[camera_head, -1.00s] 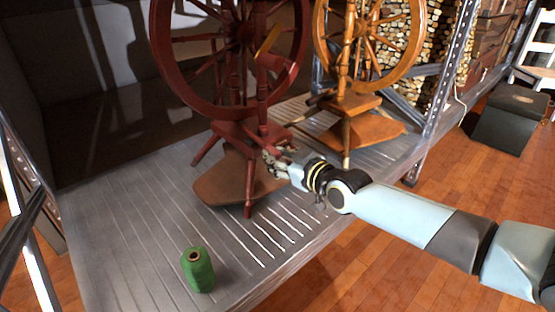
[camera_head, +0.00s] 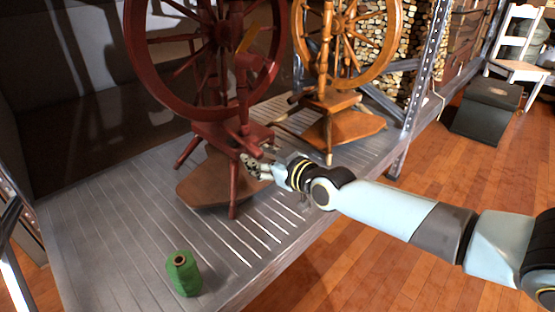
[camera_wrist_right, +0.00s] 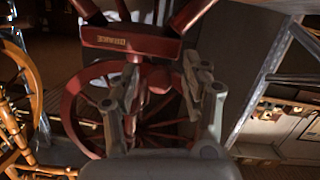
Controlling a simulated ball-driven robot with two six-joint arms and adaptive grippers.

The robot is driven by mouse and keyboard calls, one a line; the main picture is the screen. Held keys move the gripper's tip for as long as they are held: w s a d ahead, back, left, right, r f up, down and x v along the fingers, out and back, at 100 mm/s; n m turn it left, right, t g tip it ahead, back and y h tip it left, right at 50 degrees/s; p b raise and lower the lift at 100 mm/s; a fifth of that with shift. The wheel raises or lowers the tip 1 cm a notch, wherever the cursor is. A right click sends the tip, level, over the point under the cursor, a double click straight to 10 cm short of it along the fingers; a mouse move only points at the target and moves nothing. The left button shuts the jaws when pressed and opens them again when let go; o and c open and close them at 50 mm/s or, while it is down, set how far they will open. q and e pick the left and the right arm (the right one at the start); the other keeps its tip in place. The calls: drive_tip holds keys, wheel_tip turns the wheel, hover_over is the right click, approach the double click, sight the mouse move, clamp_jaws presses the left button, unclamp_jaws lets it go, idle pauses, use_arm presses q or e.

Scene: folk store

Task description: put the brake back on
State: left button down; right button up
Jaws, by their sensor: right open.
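The dark red spinning wheel (camera_head: 205,115) stands upright on the metal shelf at the upper left in the head view. It also shows in the wrist view, with its labelled red bench (camera_wrist_right: 130,40) at the top and its wheel rim (camera_wrist_right: 72,105) behind the fingers. My right gripper (camera_head: 252,163) is open beside the red wheel's bench and front leg. In the wrist view my right gripper (camera_wrist_right: 162,82) has its fingers apart, with a rounded red part between them in the picture. I cannot tell whether they touch it. I cannot pick out the brake. My left gripper is not in view.
A green thread spool (camera_head: 184,273) stands at the shelf's (camera_head: 110,225) front left. An orange-brown spinning wheel (camera_head: 340,130) stands to the right of the red one. A metal upright (camera_head: 412,105) bounds the shelf. A black box (camera_head: 487,110) and white chair (camera_head: 520,50) are on the floor.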

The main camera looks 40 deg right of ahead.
drive_tip(key=v, duration=1.1)
drive_tip(key=shift+s, duration=0.35)
